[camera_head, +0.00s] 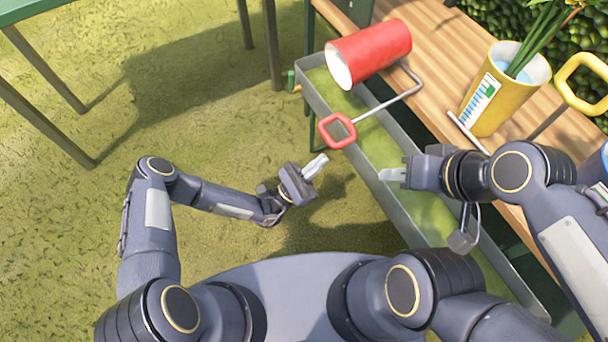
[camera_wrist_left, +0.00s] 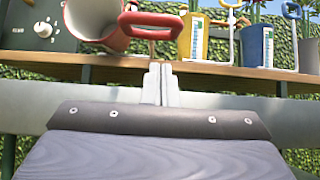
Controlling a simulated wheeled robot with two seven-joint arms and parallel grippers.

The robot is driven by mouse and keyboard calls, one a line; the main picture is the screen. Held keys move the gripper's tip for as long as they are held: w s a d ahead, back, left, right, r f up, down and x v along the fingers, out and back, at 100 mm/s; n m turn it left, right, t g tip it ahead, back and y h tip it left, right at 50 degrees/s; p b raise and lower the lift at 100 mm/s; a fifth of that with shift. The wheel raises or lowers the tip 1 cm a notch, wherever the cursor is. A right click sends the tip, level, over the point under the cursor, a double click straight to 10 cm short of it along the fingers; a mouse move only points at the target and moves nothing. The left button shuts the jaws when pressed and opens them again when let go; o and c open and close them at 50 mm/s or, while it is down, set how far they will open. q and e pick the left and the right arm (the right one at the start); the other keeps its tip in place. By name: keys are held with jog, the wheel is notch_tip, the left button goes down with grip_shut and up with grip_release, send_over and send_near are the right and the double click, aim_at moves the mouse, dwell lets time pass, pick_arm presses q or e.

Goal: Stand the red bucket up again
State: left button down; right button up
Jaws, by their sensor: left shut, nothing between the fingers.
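The red bucket (camera_head: 370,50) lies on its side on the wooden table, its open white mouth facing left. Its metal handle reaches out past the table edge, and the red grip (camera_head: 337,130) hangs over the grey trough. In the left wrist view the bucket (camera_wrist_left: 122,38) and its red grip (camera_wrist_left: 150,18) show just beyond the fingertips. My left gripper (camera_head: 315,166) is shut and empty, below and left of the red grip, apart from it. My right gripper (camera_head: 391,175) is right of and below the grip, touching nothing visible; its finger gap is not clear.
The grey trough (camera_head: 400,205) runs along the front of the wooden table (camera_head: 450,40). A yellow bucket with plants (camera_head: 487,105) stands upright to the right, with a blue one (camera_wrist_left: 257,45) beyond. A green table (camera_head: 38,58) stands at the left; grass between is clear.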

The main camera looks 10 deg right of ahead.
pick_arm(q)
jog(key=r, duration=0.4)
jog(key=shift+w+d+r, duration=0.15)
jog(key=shift+d+r, duration=0.1)
jog(key=shift+d, duration=0.15)
